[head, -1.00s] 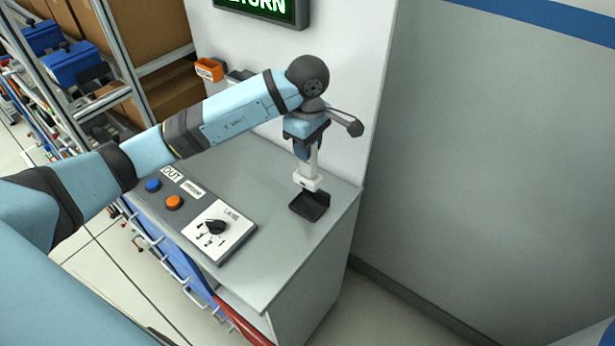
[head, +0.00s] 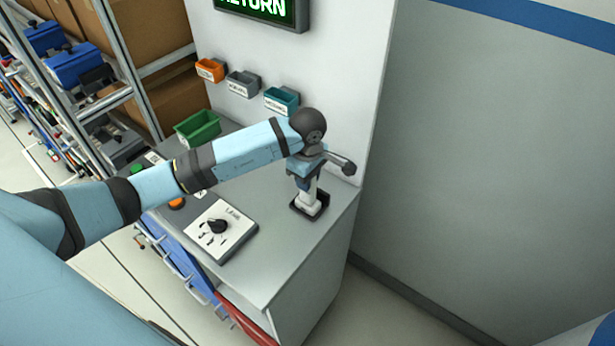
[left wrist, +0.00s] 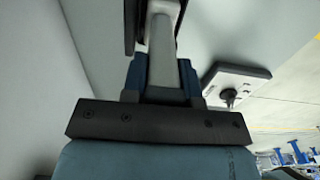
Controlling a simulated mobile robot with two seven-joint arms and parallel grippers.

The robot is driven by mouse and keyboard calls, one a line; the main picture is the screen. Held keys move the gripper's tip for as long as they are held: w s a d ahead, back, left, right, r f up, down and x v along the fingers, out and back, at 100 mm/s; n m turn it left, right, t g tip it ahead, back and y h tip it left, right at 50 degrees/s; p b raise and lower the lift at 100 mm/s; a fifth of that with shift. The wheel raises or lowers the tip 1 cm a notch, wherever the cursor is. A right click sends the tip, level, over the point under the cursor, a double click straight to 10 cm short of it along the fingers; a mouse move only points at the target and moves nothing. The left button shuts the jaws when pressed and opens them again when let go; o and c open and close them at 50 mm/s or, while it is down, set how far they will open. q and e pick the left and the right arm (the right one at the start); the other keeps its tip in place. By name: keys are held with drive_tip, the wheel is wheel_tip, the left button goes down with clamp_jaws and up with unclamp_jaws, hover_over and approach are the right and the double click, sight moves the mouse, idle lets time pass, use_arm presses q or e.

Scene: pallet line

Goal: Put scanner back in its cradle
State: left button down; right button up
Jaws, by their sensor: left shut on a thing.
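The scanner (head: 309,199) is a light grey and white handheld, roughly upright at the far right end of the grey counter. My left gripper (head: 304,183) is above it and shut on its handle. The scanner's lower end is at the black cradle (head: 323,209), within its outline; I cannot tell if it is fully seated. In the left wrist view the scanner handle (left wrist: 163,58) sits between the blue fingers, with a dark edge of the cradle (left wrist: 130,25) beyond. My right gripper is out of view.
The counter (head: 270,255) holds a lane dial panel (head: 232,245) and push buttons. A green bin (head: 197,129) stands at the back. Orange (head: 210,71), grey (head: 243,84) and teal (head: 281,101) bins hang on the wall. The counter's front right is clear.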

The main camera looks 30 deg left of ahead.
use_arm(q)
drive_tip(key=c, duration=0.9)
unclamp_jaws()
drive_tip(key=shift+r, duration=0.45)
wheel_tip(320, 180, up, 10)
drive_tip(key=b, duration=0.2)
drive_tip(key=shift+r+b, duration=0.2)
drive_tip(key=shift+b, duration=0.1)
drive_tip(key=shift+r, duration=0.4)
drive_tip(key=shift+s+f, duration=0.1)
